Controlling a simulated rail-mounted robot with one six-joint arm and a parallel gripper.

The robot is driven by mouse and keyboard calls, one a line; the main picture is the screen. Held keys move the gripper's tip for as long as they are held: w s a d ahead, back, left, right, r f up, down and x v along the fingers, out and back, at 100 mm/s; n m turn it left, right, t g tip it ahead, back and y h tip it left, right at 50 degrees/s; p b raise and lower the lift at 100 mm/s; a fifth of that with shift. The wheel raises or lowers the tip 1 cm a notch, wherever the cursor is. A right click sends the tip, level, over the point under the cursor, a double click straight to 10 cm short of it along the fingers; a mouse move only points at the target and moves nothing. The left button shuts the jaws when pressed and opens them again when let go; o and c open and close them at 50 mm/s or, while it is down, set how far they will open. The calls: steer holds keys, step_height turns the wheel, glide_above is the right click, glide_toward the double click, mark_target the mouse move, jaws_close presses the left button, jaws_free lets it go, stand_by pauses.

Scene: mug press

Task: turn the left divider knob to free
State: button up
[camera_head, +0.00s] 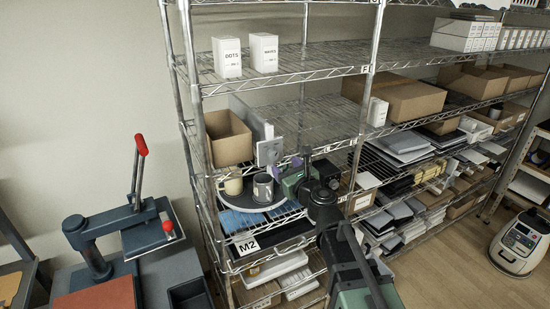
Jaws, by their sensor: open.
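A light grey upright divider plate (248,116) stands on the shelf level with the open brown box, just right of that box. At its front end is a grey bracket (268,153) with small dark marks. The left divider knob is too small to make out for certain there, and its setting cannot be read. My gripper (292,172) is just right of and slightly below the bracket, apart from it in the picture. It is open, with its fingers small and partly hidden by my dark wrist. I see nothing held in it.
An open brown box (228,138) stands left of the divider. Below, a cream mug (233,186) and a grey metal mug (263,188) stand on a round tray (240,203). Wire shelf posts and edges surround this space. A press with red knobs (141,145) stands left.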

mark_target(275, 156)
steer(key=x, duration=0.6)
steer(key=shift+w+a, duration=0.25)
steer(key=shift+a, duration=0.05)
steer(key=shift+c, duration=0.4)
steer(key=c, duration=0.8)
steer(key=shift+c, duration=0.2)
